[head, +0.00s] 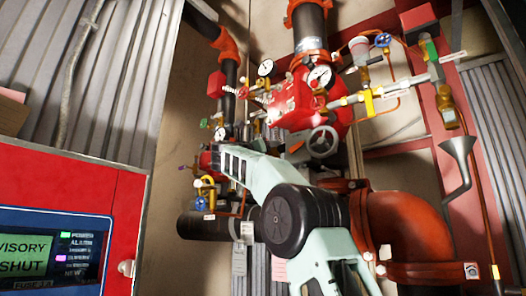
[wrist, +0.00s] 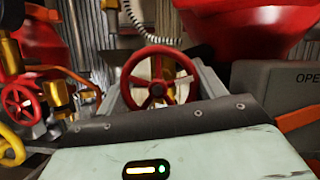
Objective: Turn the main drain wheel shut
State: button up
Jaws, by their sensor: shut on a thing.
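A red spoked handwheel (wrist: 157,88) is in the middle of the wrist view, upright and facing the camera. My gripper (wrist: 160,68) is around it, with a grey finger on each side, shut on the wheel. I see no label that names this wheel. Yellow or brass parts show behind its spokes. In the head view my pale green arm reaches up and left to the pipework, and the gripper and the held wheel cannot be made out there.
Another red wheel (wrist: 20,102) is at the wrist view's left, near yellow pipework. A grey box marked "OPE" (wrist: 275,90) is close on the right. A red panel (head: 70,190) stands left.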

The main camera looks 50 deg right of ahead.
jog(key=shift+f, duration=0.1)
jog(key=o, duration=1)
jog(key=shift+a, duration=0.1)
jog(key=b+v, duration=0.5)
jog(key=v, duration=1.2)
jog(key=shift+a, duration=0.15)
